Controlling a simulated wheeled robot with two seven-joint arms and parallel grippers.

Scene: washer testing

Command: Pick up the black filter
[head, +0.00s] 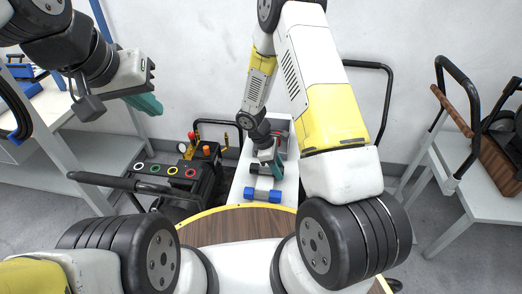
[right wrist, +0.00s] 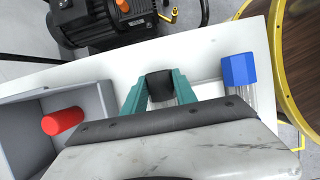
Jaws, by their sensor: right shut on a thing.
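The black filter (right wrist: 160,85) is between the teal fingers of my right gripper (right wrist: 160,88) in the right wrist view, with a finger on each side of it. The gripper is shut on it, over the white table. In the head view the right gripper (head: 271,165) points down at the table, and the dark filter (head: 257,178) shows beside its fingers. My left gripper (head: 146,101) is raised at the upper left, away from the table; its finger gap is not clear.
A blue-ended filter (right wrist: 238,69) lies on the white table (right wrist: 205,67) near the held one. A grey bin (right wrist: 92,101) with a red cylinder (right wrist: 62,121) stands on the other side. A black machine (head: 190,172) is left of the table. A round yellow-rimmed wooden table (head: 235,224) is in front.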

